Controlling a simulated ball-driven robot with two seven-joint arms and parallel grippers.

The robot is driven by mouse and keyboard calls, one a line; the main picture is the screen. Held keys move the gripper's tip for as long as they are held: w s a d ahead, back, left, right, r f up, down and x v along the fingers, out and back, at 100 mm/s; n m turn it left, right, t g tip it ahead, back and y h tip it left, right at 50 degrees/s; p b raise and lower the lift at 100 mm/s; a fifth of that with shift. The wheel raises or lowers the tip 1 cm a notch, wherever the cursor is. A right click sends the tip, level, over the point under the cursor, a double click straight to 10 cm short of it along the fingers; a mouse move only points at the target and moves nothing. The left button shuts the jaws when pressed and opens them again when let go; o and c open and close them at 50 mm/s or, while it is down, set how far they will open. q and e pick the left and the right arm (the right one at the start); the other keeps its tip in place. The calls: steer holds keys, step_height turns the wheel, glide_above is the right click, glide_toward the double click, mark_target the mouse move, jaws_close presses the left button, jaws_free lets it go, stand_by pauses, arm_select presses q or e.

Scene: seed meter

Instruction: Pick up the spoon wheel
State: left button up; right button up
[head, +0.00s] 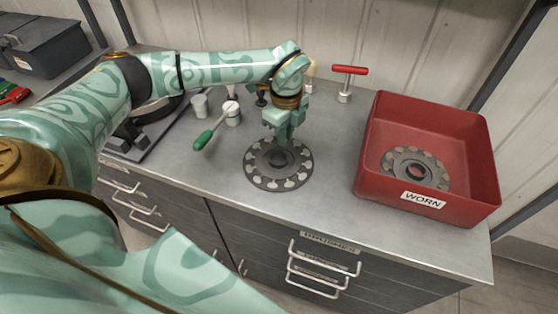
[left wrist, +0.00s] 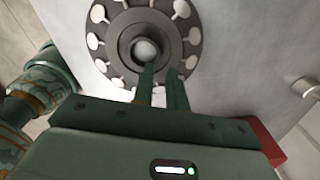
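A dark grey spoon wheel (head: 277,176) with a ring of round pale openings and a raised hub lies flat on the grey bench top. It also shows at the top of the left wrist view (left wrist: 118,47). My left gripper (head: 283,141) points down over the wheel's hub. In the left wrist view its two fingers (left wrist: 162,70) stand apart with a narrow gap, their tips over the hub's edge. I cannot tell whether they touch the wheel, and nothing is seen lifted. My right gripper is not in view.
A red bin (head: 435,118) marked WORN stands at the right with a similar wheel (head: 394,166) inside. A green-handled tool (head: 203,139), small cups (head: 199,105) and a red T-handle (head: 349,70) stand around. Bench between wheel and bin is clear. Drawers lie below the front edge.

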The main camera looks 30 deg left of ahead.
mark_target(284, 152)
arm_select(q)
steer(key=f, duration=0.2)
steer(key=f+b, duration=0.1)
steer(key=f, duration=0.2)
steer(key=shift+s+f, duration=0.2)
steer(key=shift+f, duration=0.05)
steer(key=shift+r, duration=0.1)
jaws_close()
steer(key=shift+r, duration=0.1)
